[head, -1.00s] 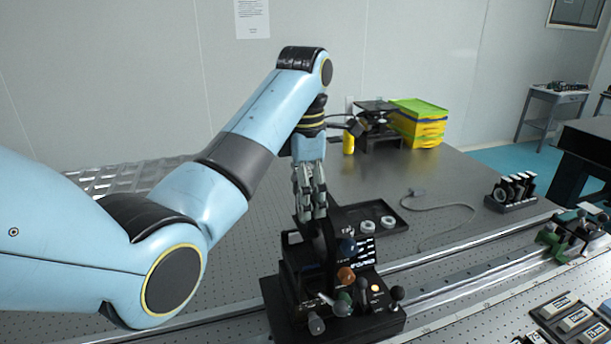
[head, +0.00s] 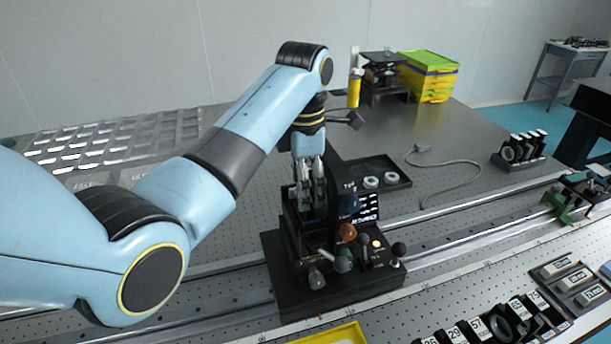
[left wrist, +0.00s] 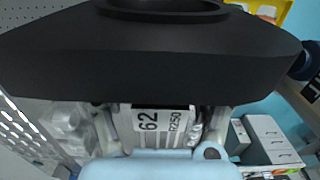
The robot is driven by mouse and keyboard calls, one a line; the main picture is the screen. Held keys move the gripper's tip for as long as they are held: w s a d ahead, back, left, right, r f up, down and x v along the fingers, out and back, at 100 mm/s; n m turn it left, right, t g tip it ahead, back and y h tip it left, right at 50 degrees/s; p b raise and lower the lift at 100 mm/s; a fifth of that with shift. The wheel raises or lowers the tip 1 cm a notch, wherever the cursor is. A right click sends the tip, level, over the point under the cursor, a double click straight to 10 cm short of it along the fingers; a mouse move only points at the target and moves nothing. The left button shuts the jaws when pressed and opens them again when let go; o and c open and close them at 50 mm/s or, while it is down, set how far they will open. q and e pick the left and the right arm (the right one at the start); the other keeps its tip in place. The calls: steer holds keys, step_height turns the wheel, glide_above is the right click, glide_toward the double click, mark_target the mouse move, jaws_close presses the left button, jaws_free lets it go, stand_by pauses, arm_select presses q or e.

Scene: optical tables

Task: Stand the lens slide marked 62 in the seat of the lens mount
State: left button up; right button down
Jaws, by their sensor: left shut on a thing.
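The lens slide marked 62 (left wrist: 150,122) shows its white label, reading 62 and R250, between the fingers of my left gripper in the left wrist view. In the head view my left gripper (head: 311,190) points down, shut on the slide, at the lens mount. The lens mount (head: 290,290) is a black device with a broad base and several coloured knobs, standing across the rail. The gripper and the mount's uprights hide most of the slide and the seat there. I cannot tell whether the slide touches the seat. My right gripper is not in view.
A black tray (head: 398,183) with two white rings lies behind the mount. A rack of lenses (head: 520,148) and a loose cable (head: 455,165) are to the right. Labelled slides (head: 490,325) stand at the front right. A yellow tray (head: 335,336) edges in at the front.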

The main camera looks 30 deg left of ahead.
arm_select(q)
steer(key=shift+f, duration=0.3)
stand_by(0.5)
steer(key=o, duration=1.4)
steer(key=shift+o, duration=0.2)
steer(key=shift+w, duration=0.1)
